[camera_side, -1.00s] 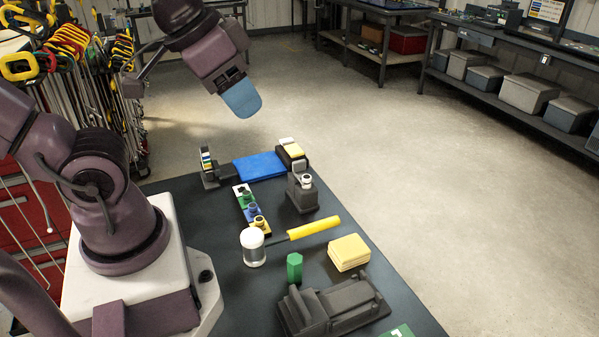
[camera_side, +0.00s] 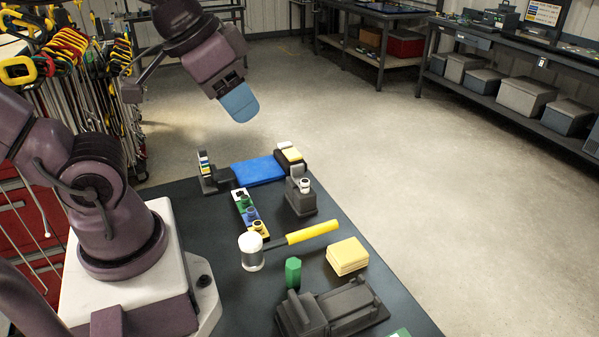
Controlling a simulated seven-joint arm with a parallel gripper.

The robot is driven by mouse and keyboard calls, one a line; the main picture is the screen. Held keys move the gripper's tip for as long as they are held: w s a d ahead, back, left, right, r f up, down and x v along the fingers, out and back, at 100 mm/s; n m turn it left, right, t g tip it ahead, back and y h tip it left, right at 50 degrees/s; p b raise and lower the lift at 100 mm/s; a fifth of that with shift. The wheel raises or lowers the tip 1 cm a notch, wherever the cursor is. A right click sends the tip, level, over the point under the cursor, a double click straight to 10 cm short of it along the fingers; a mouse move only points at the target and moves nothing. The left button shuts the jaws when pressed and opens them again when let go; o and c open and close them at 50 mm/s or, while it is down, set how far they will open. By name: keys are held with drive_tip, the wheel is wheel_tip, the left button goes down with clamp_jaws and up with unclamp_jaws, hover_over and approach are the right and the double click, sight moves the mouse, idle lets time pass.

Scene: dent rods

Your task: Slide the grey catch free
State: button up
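My gripper (camera_side: 240,103) hangs in the air beyond the far left end of the table, tipped with a blue pad. Only one broad blue face shows, so I cannot tell whether its fingers are open or shut; nothing held is visible. A low dark grey fixture (camera_side: 335,306) with a raised bar lies at the front right of the table. A dark grey block (camera_side: 300,200) with a light cap stands farther back. Which part is the grey catch I cannot tell for sure. My gripper is well clear of both.
A mallet with a white head (camera_side: 252,250) and yellow handle (camera_side: 312,231) lies mid-table. Nearby are a green hexagonal post (camera_side: 293,271), a stack of yellow blocks (camera_side: 347,256) and a strip with coloured pegs (camera_side: 240,197). A blue pad (camera_side: 258,171) sits between dark supports at the back.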

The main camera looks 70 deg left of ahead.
drive_tip(key=w+a+f+n+g, duration=0.2)
drive_tip(key=w+a+f+g, duration=0.3)
drive_tip(key=w+a+f, duration=0.3)
drive_tip(key=m, duration=0.2)
hover_over(297, 165)
wheel_tip(297, 165, down, 6)
drive_tip(key=shift+g, duration=0.3)
wheel_tip(297, 165, down, 13)
drive_tip(key=shift+a, duration=0.1)
clamp_jaws()
